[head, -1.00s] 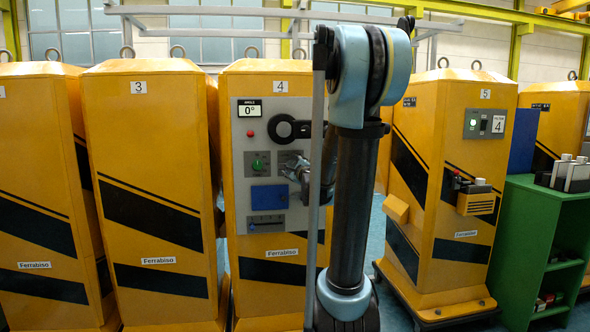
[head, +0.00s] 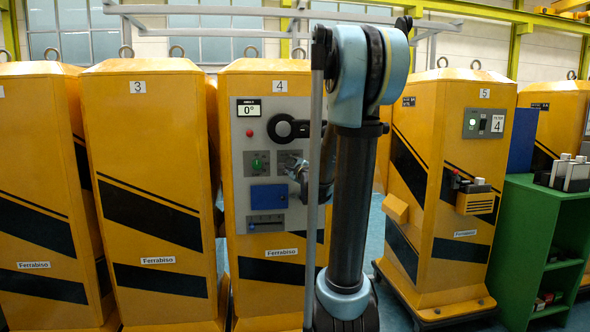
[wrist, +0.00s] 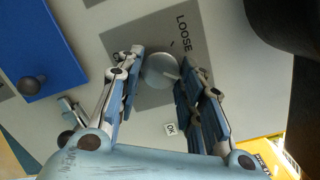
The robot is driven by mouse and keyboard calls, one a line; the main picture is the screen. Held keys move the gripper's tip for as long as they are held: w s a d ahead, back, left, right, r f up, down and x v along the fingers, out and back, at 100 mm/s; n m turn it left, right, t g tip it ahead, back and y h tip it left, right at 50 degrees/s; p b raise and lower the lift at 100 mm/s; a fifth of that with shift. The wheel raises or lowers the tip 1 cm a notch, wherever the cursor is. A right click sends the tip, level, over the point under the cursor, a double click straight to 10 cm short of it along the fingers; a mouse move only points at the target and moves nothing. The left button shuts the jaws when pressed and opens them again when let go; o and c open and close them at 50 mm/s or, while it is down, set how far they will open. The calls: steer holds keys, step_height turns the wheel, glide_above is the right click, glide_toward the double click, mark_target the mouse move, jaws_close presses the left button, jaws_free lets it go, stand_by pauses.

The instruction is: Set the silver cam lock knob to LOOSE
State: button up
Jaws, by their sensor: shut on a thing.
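The silver cam lock knob (wrist: 160,70) is a round disc with a light pointer line, on a dark grey plate (wrist: 190,25) in the wrist view. The word LOOSE is printed on that plate, above and right of the knob. My gripper (wrist: 158,72) has its two fingers on either side of the knob and is shut on it. In the head view my gripper (head: 296,166) is at the right part of the grey panel (head: 240,185) on cabinet 4 and mostly covers the knob. The pointer's exact setting is hard to tell.
A blue cover (head: 269,194) with a dark knob is left of my gripper, and a green knob (head: 258,166) is nearby. A black lever (head: 291,128) sits above, beside a display (head: 248,108) reading 0°. Cabinet 5 (head: 440,180) and a green shelf (head: 540,240) stand to the right.

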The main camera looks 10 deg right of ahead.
steer(key=shift+a+n, duration=0.1)
steer(key=shift+n, duration=0.2)
steer(key=n, duration=0.3)
steer(key=shift+a+r+n+g, duration=0.15)
steer(key=shift+n+g, duration=0.15)
steer(key=shift+n, duration=0.1)
steer(key=n, duration=0.4)
steer(key=n+h, duration=0.1)
steer(key=n, duration=0.3)
steer(key=shift+a+n+g, duration=0.1)
steer(key=shift+n+g, duration=0.2)
steer(key=shift+n+h, duration=0.4)
steer(key=shift+n, duration=1.1)
steer(key=shift+n, duration=0.3)
steer(key=o, duration=1.1)
steer(key=shift+c, duration=0.2)
